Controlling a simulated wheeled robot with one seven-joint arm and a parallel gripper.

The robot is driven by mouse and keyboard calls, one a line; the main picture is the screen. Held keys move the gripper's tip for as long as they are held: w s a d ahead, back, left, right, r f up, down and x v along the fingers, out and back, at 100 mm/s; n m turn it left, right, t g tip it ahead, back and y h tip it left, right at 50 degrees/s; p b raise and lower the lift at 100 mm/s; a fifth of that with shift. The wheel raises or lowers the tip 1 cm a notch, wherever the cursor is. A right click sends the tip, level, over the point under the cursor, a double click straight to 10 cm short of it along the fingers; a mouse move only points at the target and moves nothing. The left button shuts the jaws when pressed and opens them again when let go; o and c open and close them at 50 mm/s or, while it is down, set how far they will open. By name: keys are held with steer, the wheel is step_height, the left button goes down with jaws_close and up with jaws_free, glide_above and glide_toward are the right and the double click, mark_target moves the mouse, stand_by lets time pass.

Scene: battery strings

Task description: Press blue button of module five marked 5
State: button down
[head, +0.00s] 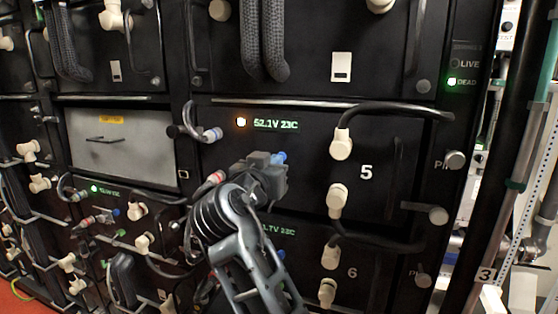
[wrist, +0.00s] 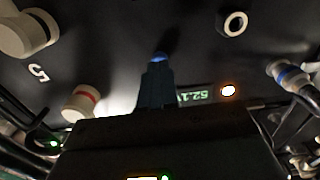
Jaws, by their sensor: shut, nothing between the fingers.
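Module five is the black panel (head: 310,140) with a white 5 (head: 366,172), a lit orange lamp (head: 241,122) and a green 52.1V 23C readout (head: 276,125). Its blue button (head: 280,157) shows just beyond the tip of my gripper (head: 268,164). In the wrist view the panel appears upside down, with the 5 (wrist: 38,73) at left. There the blue button (wrist: 158,57) is directly in line with the dark tip of my shut, empty gripper (wrist: 156,77), which hides part of it. I cannot tell whether the tip touches the button.
White connectors (head: 341,145) with a black cable stand right of the button. A cable plug (head: 207,134) is at upper left. Module six (head: 352,272) lies below, partly behind my arm. A grey blank panel (head: 122,140) is at left. A rack post (head: 510,150) stands at right.

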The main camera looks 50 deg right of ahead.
steer(key=b+v, duration=0.1)
steer(key=v, duration=0.5)
steer(key=shift+a, duration=0.2)
stand_by(0.7)
steer(key=s+a+f+n+t+y, duration=0.1)
steer(key=a+f+n+t+y, duration=0.2)
steer(key=f, duration=0.4)
steer(key=s+a+f+n+t+y, duration=0.1)
steer(key=f+n+t+y, duration=0.1)
steer(key=f+n, duration=0.35)
steer(key=s+a+f+n+t+y, duration=0.3)
steer(key=s+a+f+n+y, duration=0.3)
steer(key=s+f, duration=0.45)
steer(key=s+a+r+y, duration=0.1)
steer(key=s+a+y, duration=0.2)
steer(key=s, duration=0.8)
steer(key=s+a+r+y, duration=0.1)
steer(key=s+a+y, duration=0.2)
steer(key=s, duration=0.9)
steer(key=shift+a+r+t+p, duration=0.3)
steer(key=shift+a+r+p, duration=0.1)
steer(key=shift+a, duration=0.5)
steer(key=shift+f+m, duration=0.1)
steer(key=shift+m, duration=0.15)
stand_by(0.5)
